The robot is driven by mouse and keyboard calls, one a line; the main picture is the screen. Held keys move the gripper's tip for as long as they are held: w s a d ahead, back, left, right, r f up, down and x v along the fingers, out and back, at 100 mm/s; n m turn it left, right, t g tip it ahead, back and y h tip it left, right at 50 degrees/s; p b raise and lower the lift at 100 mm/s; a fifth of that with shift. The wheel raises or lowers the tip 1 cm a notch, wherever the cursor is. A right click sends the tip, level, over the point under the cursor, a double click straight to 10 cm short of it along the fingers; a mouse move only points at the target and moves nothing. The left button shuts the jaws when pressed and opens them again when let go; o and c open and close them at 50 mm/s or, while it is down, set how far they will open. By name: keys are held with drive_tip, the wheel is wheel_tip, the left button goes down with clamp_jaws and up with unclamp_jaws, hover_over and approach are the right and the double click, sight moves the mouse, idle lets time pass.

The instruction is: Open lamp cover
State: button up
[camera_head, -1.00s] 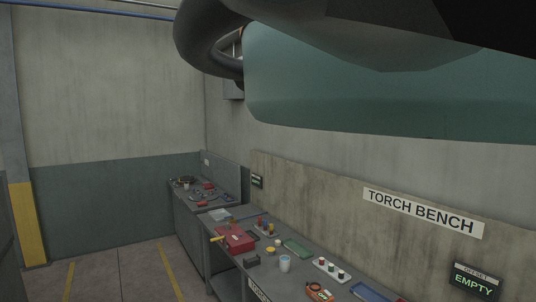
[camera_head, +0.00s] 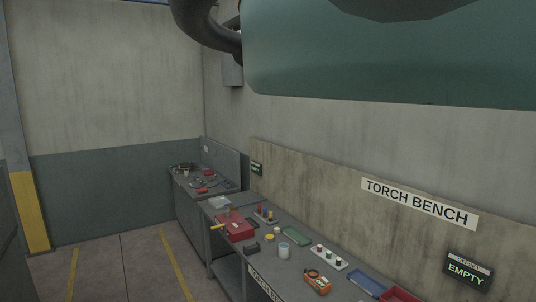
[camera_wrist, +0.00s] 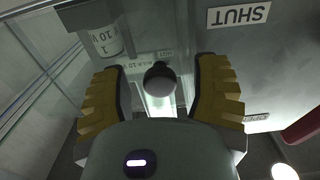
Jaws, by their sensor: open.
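In the wrist view my gripper (camera_wrist: 159,75) is open, with a ridged yellow finger on each side. An upside-down "SHUT" label (camera_wrist: 239,15) is at the upper right. No lamp cover is clearly recognisable in either view. The gripper is not visible in the head view.
An "EMPTY" display (camera_head: 467,270) is at the right. A pale labelled cylinder (camera_wrist: 106,40) is near the left finger. The floor at left is clear.

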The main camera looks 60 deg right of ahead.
clamp_jaws()
idle(0.5)
drive_tip(key=shift+d+f+b, duration=0.1)
drive_tip(key=shift+f+b, duration=0.1)
drive_tip(key=shift+b, duration=0.35)
